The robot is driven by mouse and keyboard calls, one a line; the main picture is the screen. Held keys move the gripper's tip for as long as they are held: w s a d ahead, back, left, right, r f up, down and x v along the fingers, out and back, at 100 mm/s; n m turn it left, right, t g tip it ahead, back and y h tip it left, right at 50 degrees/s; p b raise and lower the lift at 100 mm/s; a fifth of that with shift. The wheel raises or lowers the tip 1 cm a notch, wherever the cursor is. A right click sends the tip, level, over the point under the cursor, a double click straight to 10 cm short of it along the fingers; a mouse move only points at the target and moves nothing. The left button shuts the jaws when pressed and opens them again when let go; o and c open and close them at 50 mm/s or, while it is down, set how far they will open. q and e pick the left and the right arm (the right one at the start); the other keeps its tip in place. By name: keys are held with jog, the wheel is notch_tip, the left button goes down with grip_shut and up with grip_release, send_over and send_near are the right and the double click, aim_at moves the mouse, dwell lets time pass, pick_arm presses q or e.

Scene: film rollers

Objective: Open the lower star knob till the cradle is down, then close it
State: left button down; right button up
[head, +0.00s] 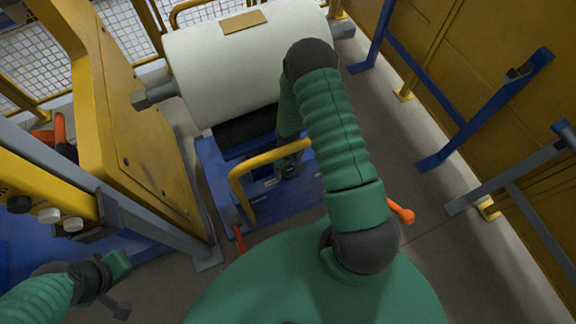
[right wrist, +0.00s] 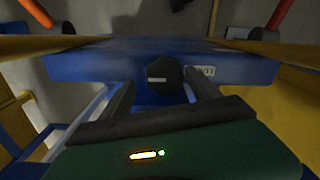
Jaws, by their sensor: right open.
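A black knob (right wrist: 163,75) with a pale line across it sits on the blue cart body, beside a partly readable white label (right wrist: 203,71). My right gripper (right wrist: 160,92) is open, its two dark fingers on either side of the knob, with no clear grip on it. In the head view my right gripper (head: 287,168) is at the blue cart (head: 215,172), and my arm hides the knob. The dark cradle (head: 240,130) is under the large white roll (head: 235,70). My left gripper (head: 118,285) is at lower left, away from the cart; its jaws are unclear.
A yellow handle (head: 237,180) loops up from the cart near my right gripper. An orange-tipped lever (head: 401,212) stands to its right. A yellow machine frame (head: 125,120) stands at left, and blue rails (head: 490,105) at right.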

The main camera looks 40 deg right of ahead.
jog(key=shift+a+r, duration=0.25)
jog(key=shift+a, duration=0.05)
jog(key=shift+c, duration=0.5)
jog(key=shift+s+a+r, duration=0.1)
jog(key=shift+a, duration=0.2)
jog(key=c, duration=0.5)
jog(key=shift+d, duration=0.1)
jog(key=c, duration=0.5)
jog(key=shift+d, duration=0.15)
jog(key=shift+c, duration=1.3)
pick_arm(q)
jog(key=shift+s+a, duration=0.2)
jog(key=shift+a, duration=0.3)
